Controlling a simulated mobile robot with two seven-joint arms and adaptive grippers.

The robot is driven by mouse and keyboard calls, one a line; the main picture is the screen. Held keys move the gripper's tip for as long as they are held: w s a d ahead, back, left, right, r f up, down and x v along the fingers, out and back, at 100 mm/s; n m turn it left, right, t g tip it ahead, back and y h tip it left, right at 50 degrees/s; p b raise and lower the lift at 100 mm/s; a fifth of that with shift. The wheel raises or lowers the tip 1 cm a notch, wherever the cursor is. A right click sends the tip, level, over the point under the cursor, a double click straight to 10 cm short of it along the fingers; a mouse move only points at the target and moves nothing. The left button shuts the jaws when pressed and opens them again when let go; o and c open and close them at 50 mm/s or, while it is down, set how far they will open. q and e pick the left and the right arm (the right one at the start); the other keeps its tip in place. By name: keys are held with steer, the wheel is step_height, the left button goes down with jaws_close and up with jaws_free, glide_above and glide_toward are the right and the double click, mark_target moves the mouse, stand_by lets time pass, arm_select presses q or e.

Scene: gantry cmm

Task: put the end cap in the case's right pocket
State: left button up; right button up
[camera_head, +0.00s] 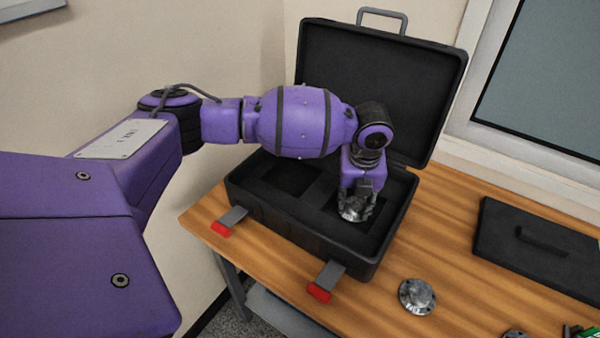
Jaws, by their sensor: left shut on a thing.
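The open black case (290,235) stands on the wooden table with its lid up against the wall. My left gripper (356,208) is inside the case outline, over the right pocket (345,226), pointing down. It is shut on a silvery metal end cap (351,210), a round part seen between the fingers. The cap is at or just above the pocket; I cannot tell whether it touches the floor. The left pocket (287,178) looks empty, partly hidden by my arm. My right gripper is not in view.
A round metal flange (417,296) lies on the table (455,250) right of the case. A black flat lid with a handle (540,250) lies farther right. Part of another metal piece (515,333) shows at the bottom edge. Red-tipped latches (320,291) stick out in front.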

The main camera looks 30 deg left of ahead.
mark_target(354, 208)
arm_select(q)
steer(key=o, duration=1.3)
steer(key=r, duration=0.4)
steer(key=s+r, duration=0.1)
steer(key=r, duration=0.7)
steer(key=shift+s+d+r+p, duration=0.15)
steer(key=shift+d+p, duration=0.15)
steer(key=shift+d, duration=0.05)
